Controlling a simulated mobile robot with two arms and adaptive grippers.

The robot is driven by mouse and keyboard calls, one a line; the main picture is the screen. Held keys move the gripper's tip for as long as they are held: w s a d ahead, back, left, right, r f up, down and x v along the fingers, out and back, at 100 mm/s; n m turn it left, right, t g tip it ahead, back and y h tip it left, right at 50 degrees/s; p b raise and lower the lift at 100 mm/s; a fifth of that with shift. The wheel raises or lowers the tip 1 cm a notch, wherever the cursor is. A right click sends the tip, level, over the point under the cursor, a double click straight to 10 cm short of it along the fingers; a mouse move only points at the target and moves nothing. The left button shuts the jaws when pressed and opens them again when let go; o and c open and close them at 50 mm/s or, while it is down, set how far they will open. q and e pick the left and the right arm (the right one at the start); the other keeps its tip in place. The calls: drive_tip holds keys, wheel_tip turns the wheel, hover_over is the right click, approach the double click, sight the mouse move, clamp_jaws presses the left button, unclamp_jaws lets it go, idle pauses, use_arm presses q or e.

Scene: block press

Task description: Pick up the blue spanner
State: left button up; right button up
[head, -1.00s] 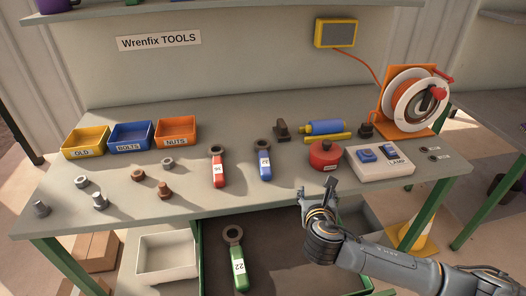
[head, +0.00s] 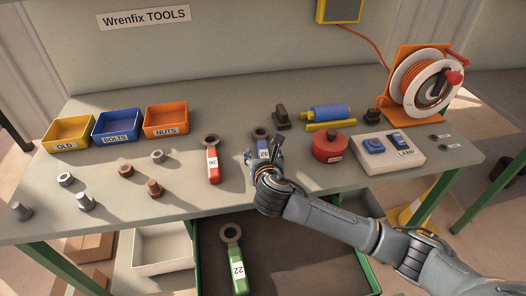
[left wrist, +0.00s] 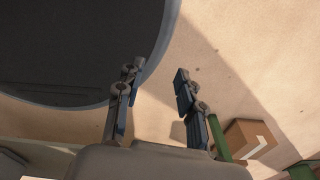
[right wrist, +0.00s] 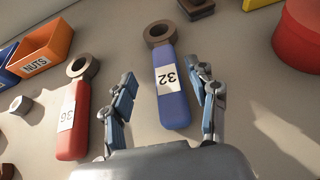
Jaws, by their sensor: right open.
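The blue spanner (right wrist: 172,98) lies on the bench with its dark ring end away from me and a white label reading 32. In the head view the blue spanner (head: 262,140) is partly hidden behind my right gripper (head: 263,165). In the right wrist view my right gripper (right wrist: 165,98) is open, with one finger on each side of the spanner's handle; I cannot tell how high above it the fingers are. My left gripper (left wrist: 155,90) shows in the left wrist view, open and empty above the floor.
A red spanner (head: 213,160) lies close to the left of the blue one. A green spanner (head: 234,262) lies below the bench top. Bins and loose bolts are at left.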

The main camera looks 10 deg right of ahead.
sight(264, 150)
drive_tip(key=x, duration=0.4)
drive_tip(key=shift+d+f, duration=0.15)
drive_tip(key=shift+d, duration=0.2)
drive_tip(key=shift+w+f, duration=0.25)
drive_tip(key=shift+w, duration=0.25)
drive_tip(key=shift+s, duration=0.1)
drive_tip(key=shift+c, duration=1.2)
use_arm(q)
drive_tip(key=shift+w, duration=0.7)
use_arm(e)
drive_tip(key=shift+r, duration=0.1)
clamp_jaws()
